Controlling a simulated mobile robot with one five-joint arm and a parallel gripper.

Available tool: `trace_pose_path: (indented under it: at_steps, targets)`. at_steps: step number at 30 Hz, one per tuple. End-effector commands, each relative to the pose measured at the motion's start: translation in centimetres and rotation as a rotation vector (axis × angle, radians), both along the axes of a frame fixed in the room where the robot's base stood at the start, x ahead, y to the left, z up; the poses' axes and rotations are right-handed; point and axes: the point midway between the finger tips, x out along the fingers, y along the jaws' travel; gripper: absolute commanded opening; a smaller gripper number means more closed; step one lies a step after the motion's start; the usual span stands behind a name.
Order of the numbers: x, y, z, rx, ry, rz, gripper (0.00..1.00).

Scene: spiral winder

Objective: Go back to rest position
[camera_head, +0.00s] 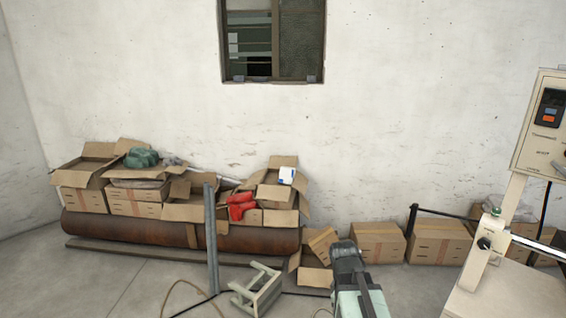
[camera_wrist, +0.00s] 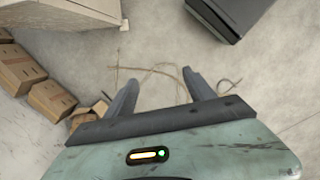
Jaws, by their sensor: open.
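My gripper (camera_wrist: 160,92) shows in the wrist view with its two dark fingers spread apart and nothing between them. It hangs over the bare concrete floor. In the head view my arm (camera_head: 352,275) shows at the bottom, right of centre, in front of the boxes by the wall; the fingertips cannot be made out there.
A machine with a control panel (camera_head: 550,115) stands at the right. Open cardboard boxes (camera_head: 135,200) rest on a rusty pipe (camera_head: 120,228) along the wall. Cables (camera_wrist: 150,70) lie on the floor.

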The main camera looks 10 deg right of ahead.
Motion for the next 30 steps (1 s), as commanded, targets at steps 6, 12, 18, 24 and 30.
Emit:
trace_pose_path:
  at_steps: [6,12,18,24,30]
  targets:
    - [-1.2,8.2,-1.4,0.113,-0.064,-0.427,0.63]
    - [-1.3,9.2,-1.4,0.151,-0.084,-0.79,0.63]
    - [-1.3,9.3,-1.4,0.146,-0.091,-0.876,0.63]
    - [-1.3,9.3,-1.4,0.146,-0.091,-0.873,0.63]
    - [-1.3,9.2,-1.4,0.146,-0.091,-0.872,0.63]
